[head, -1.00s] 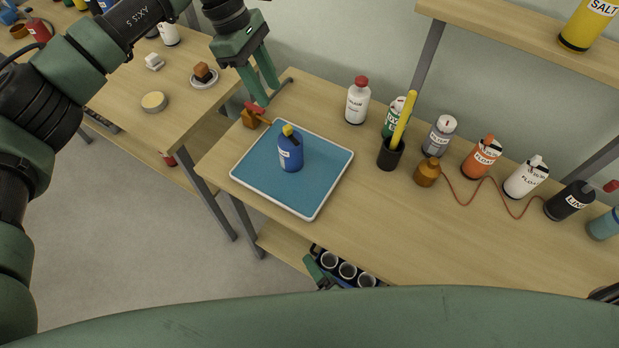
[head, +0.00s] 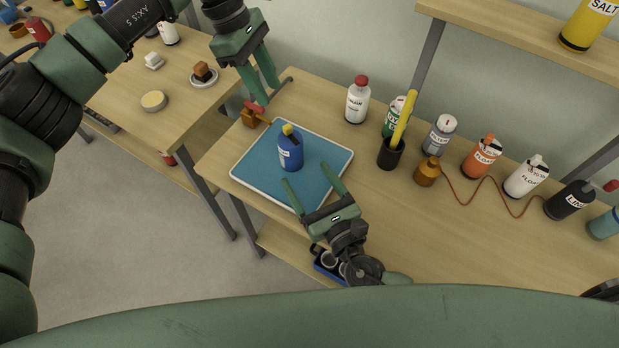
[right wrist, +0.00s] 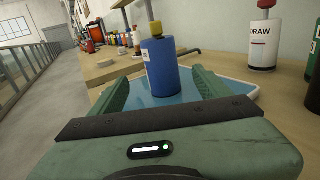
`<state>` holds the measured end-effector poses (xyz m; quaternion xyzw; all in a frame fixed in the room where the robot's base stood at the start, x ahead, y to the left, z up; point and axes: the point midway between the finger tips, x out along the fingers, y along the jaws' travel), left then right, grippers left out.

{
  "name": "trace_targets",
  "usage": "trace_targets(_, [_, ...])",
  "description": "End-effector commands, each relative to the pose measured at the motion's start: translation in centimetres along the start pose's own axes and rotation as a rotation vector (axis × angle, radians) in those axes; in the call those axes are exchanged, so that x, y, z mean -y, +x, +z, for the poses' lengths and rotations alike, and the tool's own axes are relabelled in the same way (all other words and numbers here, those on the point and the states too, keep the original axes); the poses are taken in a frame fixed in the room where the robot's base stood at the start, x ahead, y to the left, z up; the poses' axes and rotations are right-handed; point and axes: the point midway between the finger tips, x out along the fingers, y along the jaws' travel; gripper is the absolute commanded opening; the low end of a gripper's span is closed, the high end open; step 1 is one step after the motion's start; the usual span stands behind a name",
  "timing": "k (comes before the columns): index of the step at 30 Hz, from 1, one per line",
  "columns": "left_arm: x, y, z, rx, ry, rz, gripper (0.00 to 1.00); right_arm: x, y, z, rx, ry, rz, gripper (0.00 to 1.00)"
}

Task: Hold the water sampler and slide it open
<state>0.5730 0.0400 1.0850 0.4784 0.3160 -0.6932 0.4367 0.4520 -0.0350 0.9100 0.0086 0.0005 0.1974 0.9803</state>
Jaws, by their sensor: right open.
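A blue cylinder with a white label and a yellow cap, which I take for the water sampler (head: 290,150), stands upright on a blue tray with a white rim (head: 247,178). In the right wrist view the sampler (right wrist: 162,68) stands ahead, in line with the gap between my fingers. My right gripper (head: 306,173) is open and empty over the tray's near edge, its tips just short of the sampler. My left gripper (head: 270,97) is above the table's far left edge, behind the sampler and apart from it. Its fingers look spread, with nothing visible between them.
A brown fitting with a red lever (head: 252,116) sits close below my left gripper. Right of the tray stand a white bottle with a red cap (head: 357,102), a black cup (head: 390,154) with a yellow stick, and several more bottles. A blue rack (head: 327,265) is below the near edge.

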Motion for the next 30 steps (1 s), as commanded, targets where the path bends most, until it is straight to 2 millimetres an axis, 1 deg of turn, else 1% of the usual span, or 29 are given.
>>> trace_targets(5, [0.0,0.0,0.0,0.000,0.000,0.000,0.36,0.3,1.7,0.0,0.000,-0.020,-0.003,0.77])
trace_targets(8, [0.0,0.0,0.0,0.000,0.000,0.000,0.36,0.3,3.4,0.0,0.001,-0.018,-0.004,0.77])
trace_targets(15, [0.0,0.0,0.0,0.000,0.000,0.000,0.36,0.3,8.1,-0.1,-0.001,-0.018,-0.003,0.77])
trace_targets(19, [0.0,0.0,0.0,0.000,0.000,0.000,0.36,0.3,10.1,-0.1,-0.001,-0.018,-0.003,0.77])
trace_targets(24, [0.0,0.0,0.0,0.000,0.000,0.000,0.36,0.2,11.7,-0.1,-0.002,-0.017,-0.002,0.77])
trace_targets(30, [0.0,0.0,0.0,0.000,0.000,0.000,0.36,0.2,12.2,-0.1,-0.003,-0.017,-0.001,0.77])
